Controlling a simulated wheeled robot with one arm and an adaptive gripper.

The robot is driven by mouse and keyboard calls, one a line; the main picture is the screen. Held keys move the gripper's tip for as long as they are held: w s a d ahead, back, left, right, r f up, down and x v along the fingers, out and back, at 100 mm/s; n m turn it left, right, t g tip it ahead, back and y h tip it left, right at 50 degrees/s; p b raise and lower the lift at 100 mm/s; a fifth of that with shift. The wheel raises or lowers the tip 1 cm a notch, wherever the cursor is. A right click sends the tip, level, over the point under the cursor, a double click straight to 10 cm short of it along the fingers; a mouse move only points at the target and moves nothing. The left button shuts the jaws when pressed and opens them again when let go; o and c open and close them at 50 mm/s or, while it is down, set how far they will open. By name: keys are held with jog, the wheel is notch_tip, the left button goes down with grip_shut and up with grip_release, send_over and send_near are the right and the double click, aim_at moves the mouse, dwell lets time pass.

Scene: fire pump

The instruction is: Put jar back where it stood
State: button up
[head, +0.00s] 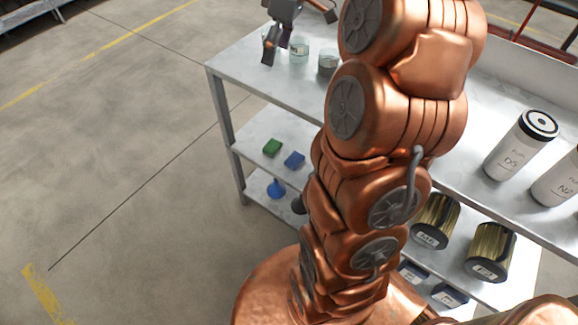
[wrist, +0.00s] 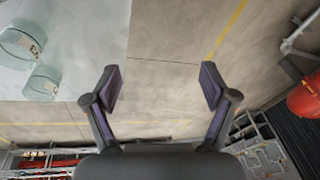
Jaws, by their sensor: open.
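A clear glass jar (head: 298,55) stands upright near the back left end of the workbench top in the head view. A second glass jar (head: 328,65) with darker contents stands to its right, partly hidden by my arm. In the wrist view two glass jars, an upper one (wrist: 20,40) and a lower one (wrist: 43,83), show at the left edge, outside my fingers. I cannot tell which is the task's jar. My gripper (head: 300,36) is open near the jars; in the wrist view the gap between its fingers (wrist: 161,86) is empty, with only floor beyond.
The metal workbench (head: 240,68) has lower shelves with a green block (head: 272,147), a blue block (head: 294,159) and a blue funnel-like item (head: 276,188). White canisters (head: 515,150) stand at the right. Open floor (head: 130,150) lies left. A red object (wrist: 305,100) shows in the wrist view.

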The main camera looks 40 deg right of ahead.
jog(key=s+a+f+m+g+h, duration=0.1)
jog(key=s+a+f+m+g, duration=0.15)
jog(key=s+a, duration=0.95)
jog(key=s+a+f+m, duration=0.2)
jog(key=s+f, duration=0.2)
jog(key=s, duration=0.3)
jog(key=s+a+f+m+h, duration=0.1)
jog(key=s+a+f+m, duration=0.1)
jog(key=s, duration=0.6)
notch_tip(320, 180, down, 2)
jog(key=shift+s+a+f+h, duration=0.2)
jog(key=shift+a+h, duration=0.1)
jog(key=shift+a, duration=0.35)
jog(key=shift+r, duration=0.1)
notch_tip(320, 180, up, 3)
jog(key=p, duration=0.3)
jog(key=shift+r, duration=0.15)
jog(key=shift+f, duration=0.2)
